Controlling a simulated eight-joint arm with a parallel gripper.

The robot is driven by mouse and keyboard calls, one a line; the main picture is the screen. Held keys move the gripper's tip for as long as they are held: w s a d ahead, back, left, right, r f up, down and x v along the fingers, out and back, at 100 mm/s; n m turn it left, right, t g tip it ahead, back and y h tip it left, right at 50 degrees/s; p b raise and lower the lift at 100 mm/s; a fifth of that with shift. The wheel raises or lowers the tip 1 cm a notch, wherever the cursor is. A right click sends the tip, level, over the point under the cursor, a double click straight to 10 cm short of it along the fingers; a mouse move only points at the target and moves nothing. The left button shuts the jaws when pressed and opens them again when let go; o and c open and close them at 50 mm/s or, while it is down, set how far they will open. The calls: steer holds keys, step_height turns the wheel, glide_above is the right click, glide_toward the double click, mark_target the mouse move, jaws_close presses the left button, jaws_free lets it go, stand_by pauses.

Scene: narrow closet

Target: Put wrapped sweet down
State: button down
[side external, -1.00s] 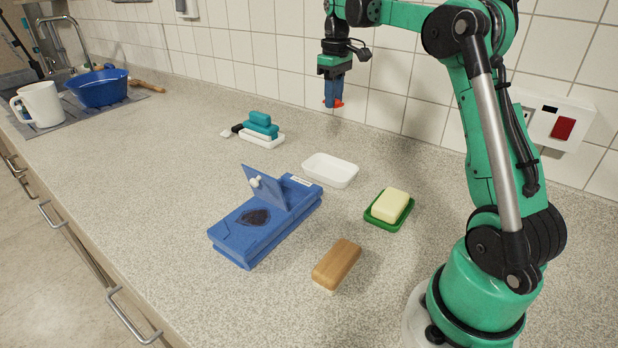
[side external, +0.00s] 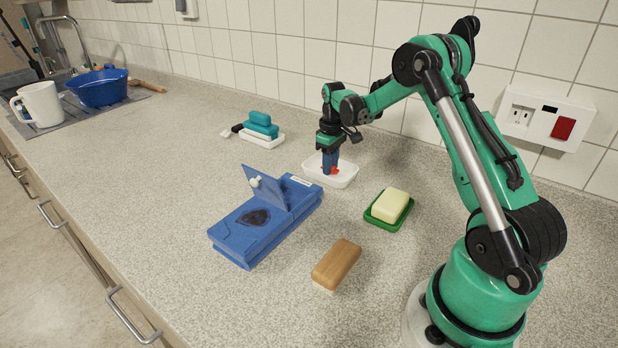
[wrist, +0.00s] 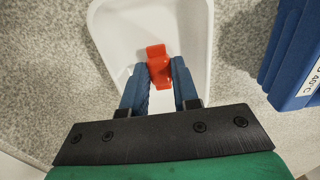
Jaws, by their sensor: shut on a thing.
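The wrapped sweet is red (wrist: 158,66) and sits between my gripper's blue fingertips in the wrist view. It also shows as a small red bit (side external: 333,171) in the side view. My gripper (side external: 330,170) points down, shut on the sweet, at the white dish (side external: 345,182). In the wrist view the white dish (wrist: 112,30) lies beneath the sweet and fingers. I cannot tell whether the sweet touches the dish floor.
A blue box with a raised flap (side external: 240,240) stands left of the dish. A green tray (side external: 380,220) with a pale soap block (side external: 391,204) and a wooden brush (side external: 337,264) are nearer. A teal stack (side external: 262,124) stands behind left. The tiled wall is behind.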

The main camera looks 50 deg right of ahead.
steer(key=shift+f, duration=0.1)
steer(key=c, duration=0.7)
jaws_free()
steer(key=shift+o, duration=0.2)
step_height(320, 180, up, 12)
steer(key=s+a+r+t+h, duration=0.1)
steer(key=a+r, duration=0.1)
steer(key=a, duration=0.4)
steer(key=s+a+r+t, duration=0.1)
steer(key=a+r+t, duration=0.1)
steer(key=a, duration=0.4)
steer(key=s+a+f+t+y, duration=0.1)
steer(key=s+a+f+t, duration=0.2)
steer(key=s+a, duration=0.4)
steer(key=a+t, duration=0.1)
steer(key=a, duration=0.3)
steer(key=shift+s, duration=0.15)
